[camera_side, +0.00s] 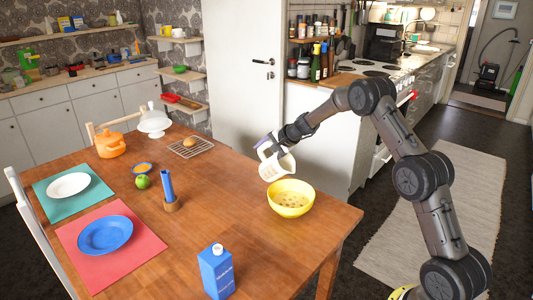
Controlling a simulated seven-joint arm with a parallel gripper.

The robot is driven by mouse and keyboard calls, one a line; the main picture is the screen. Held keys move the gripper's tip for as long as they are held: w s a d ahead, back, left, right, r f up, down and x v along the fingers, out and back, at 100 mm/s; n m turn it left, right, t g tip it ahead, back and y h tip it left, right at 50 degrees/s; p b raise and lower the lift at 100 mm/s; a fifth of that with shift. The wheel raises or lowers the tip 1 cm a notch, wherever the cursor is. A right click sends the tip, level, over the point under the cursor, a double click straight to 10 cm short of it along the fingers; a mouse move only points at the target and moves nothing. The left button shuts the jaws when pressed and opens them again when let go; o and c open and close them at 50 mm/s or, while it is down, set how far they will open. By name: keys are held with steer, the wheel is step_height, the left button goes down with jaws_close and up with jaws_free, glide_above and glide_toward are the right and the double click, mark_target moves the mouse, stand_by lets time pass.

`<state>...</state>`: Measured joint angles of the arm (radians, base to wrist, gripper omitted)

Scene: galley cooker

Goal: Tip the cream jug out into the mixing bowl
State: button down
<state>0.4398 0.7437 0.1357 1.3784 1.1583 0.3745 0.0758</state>
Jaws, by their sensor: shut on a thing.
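The cream jug (278,163) is white or cream coloured and is held in the air, tilted, just above and to the left of the mixing bowl. My gripper (268,146) is shut on the jug at its upper side; the fingertips are small and partly hidden against it. The yellow mixing bowl (291,206) stands upright on the wooden table near its right edge. Several small brownish pieces or spots show inside the bowl. No stream from the jug can be made out, and the jug's inside is hidden.
On the wooden table (220,215) are a blue carton (216,272) in front, a blue item in a brown holder (169,190), a green apple (142,182), an orange pot (110,145), a wire rack (192,147) and two plates on mats. Table around the bowl is clear.

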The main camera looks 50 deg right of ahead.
steer(key=shift+w+f+g, duration=0.1)
steer(key=shift+f+g, duration=0.1)
steer(key=shift+g, duration=0.3)
steer(key=shift+d+f+m+g+h, duration=0.3)
steer(key=shift+d+f+m+g, duration=0.15)
steer(key=shift+g, duration=0.45)
steer(key=shift+f, duration=0.1)
steer(key=shift+s+f+g, duration=0.15)
steer(key=shift+f+g, duration=0.4)
steer(key=shift+g, duration=0.25)
steer(key=shift+s+f+g, duration=0.15)
steer(key=shift+f+g, duration=0.4)
steer(key=shift+g, duration=0.25)
steer(key=shift+s+d+f+g, duration=0.1)
steer(key=shift+s+f+g, duration=0.3)
steer(key=shift+f+g, duration=0.4)
steer(key=shift+s+f+g, duration=0.1)
steer(key=shift+f+g, duration=0.05)
steer(key=shift+g, duration=0.15)
steer(key=shift+s+f+g, duration=0.25)
steer(key=shift+g, duration=0.15)
